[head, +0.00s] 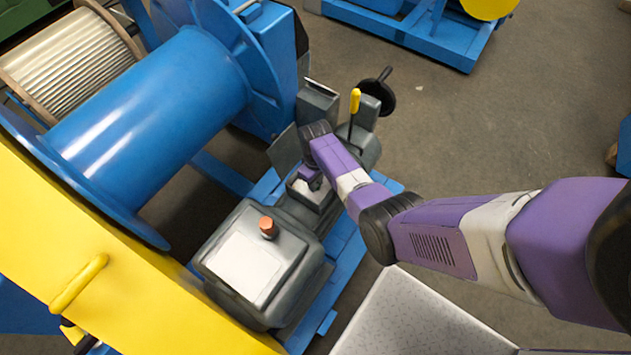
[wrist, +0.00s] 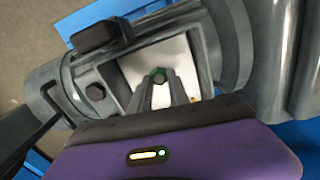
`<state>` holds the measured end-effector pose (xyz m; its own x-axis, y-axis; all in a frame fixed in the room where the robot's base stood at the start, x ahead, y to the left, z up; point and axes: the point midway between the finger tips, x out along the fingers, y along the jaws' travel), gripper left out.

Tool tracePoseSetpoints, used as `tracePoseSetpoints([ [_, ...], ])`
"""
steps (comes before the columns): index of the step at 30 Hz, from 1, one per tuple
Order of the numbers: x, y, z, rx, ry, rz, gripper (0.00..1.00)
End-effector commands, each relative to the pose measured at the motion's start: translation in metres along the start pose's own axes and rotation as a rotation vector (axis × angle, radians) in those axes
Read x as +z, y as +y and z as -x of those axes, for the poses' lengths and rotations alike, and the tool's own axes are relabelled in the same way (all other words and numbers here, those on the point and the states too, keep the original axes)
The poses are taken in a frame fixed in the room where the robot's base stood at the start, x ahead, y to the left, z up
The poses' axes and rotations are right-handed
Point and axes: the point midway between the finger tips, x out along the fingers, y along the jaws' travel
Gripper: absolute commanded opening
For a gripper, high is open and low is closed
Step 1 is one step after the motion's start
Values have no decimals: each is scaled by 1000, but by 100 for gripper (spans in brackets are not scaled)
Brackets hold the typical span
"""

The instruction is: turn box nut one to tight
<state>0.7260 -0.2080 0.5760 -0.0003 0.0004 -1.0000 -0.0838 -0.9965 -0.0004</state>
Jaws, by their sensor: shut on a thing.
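Box nut one (wrist: 158,74) is a small green nut over the pale floor of an open grey box. My gripper (wrist: 160,86) reaches into the box, and its two grey fingers are shut on the nut, one on each side. The grey box (wrist: 208,52) has a thick frame around its pale opening. In the head view the box (head: 322,208) sits on the grey drive unit, and my gripper (head: 309,178) points down into it. The nut is hidden there, and the fingertips are hard to make out. How tight the nut is cannot be told.
A grey housing (head: 256,262) with an orange knob (head: 267,228) stands in front. A yellow-topped lever (head: 354,104) and a black handwheel (head: 378,92) rise behind my wrist. A large blue drum (head: 150,110) lies left. Open floor (head: 500,130) is at right.

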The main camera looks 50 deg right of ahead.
Motion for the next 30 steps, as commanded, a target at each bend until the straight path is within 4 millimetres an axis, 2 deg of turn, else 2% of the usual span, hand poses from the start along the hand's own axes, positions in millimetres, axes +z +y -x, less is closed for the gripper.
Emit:
tracePoseSetpoints([
  [30,1,4,2,0,-1,-964,0],
])
